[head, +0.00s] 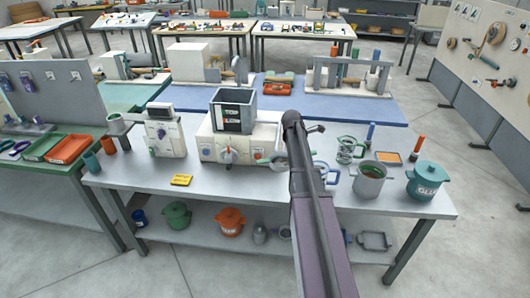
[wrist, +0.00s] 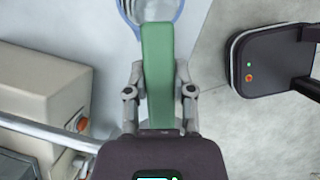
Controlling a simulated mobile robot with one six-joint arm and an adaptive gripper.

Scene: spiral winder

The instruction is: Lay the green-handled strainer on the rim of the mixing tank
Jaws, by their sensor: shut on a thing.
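In the wrist view my gripper (wrist: 158,78) is shut on the green handle of the strainer (wrist: 157,48).
A teal lidded pot marked GLUE (head: 427,180) stands right of the grey pot. A beige machine with a square hopper (head: 234,112) is left of my arm. A yellow pad (head: 181,180) lies on open bench space.

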